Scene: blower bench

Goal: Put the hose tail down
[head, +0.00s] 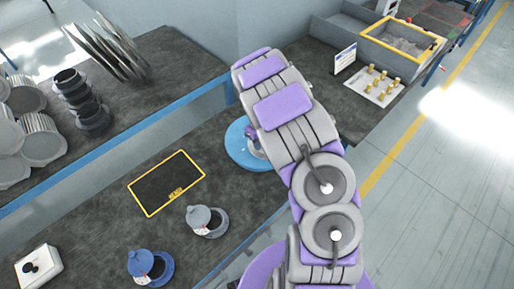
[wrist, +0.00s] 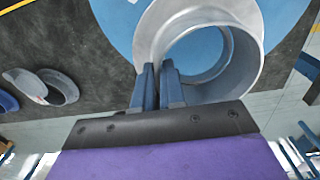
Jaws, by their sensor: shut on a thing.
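My gripper (wrist: 158,72) is shut on the wall of a grey, tube-like hose tail (wrist: 243,62), one finger on each side of its rim. The hose tail is open towards the wrist camera, and blue shows through its bore. It is over a round blue disc (wrist: 113,22); I cannot tell whether it touches it. In the head view the blue disc (head: 238,153) lies on the dark bench, and my arm hides most of the gripper and hose tail.
A yellow-framed mat marked READY (head: 167,184) lies empty to the left. A grey fitting (head: 200,217), a blue fitting (head: 140,264) and a white switch box (head: 39,267) stand nearer the front. A blue rail (head: 115,147) runs behind. A yellow-rimmed tray (head: 374,38) is at the back right.

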